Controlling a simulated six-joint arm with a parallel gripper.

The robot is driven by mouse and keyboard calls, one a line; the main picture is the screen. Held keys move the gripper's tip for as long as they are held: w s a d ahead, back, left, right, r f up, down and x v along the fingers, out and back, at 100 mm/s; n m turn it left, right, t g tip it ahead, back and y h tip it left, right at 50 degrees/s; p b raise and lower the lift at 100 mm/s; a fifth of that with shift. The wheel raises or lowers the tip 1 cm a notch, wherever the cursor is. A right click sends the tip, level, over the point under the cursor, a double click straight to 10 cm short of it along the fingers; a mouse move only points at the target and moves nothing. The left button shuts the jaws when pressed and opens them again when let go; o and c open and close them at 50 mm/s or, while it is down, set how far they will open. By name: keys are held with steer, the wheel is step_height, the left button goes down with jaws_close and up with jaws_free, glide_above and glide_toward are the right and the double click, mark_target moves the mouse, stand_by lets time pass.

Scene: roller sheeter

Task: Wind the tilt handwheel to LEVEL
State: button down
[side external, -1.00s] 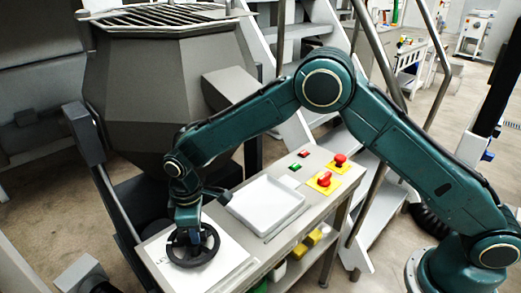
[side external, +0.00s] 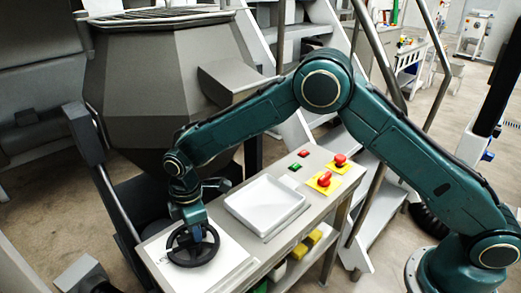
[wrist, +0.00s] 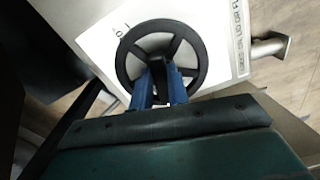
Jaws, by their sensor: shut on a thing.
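The tilt handwheel (side external: 195,263) is a black spoked wheel lying flat on a white panel at the left end of the bench. It also shows in the wrist view (wrist: 203,62), seen from above. My gripper (side external: 196,234) reaches down onto the wheel from above. In the wrist view its two blue fingers (wrist: 160,80) are shut on a black part of the wheel on the near side, partly hiding the hub and near rim.
A large grey faceted hopper (side external: 160,95) with a grate on top stands behind the bench. A white tray (side external: 265,203), green and red buttons, and red knobs on yellow plates (side external: 324,182) sit right of the wheel. Metal stairs and rails rise behind my arm.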

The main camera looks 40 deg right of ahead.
steer(key=c, duration=1.4)
jaws_free()
steer(key=shift+o, duration=0.2)
steer(key=shift+r, duration=0.1)
step_height(320, 180, up, 14)
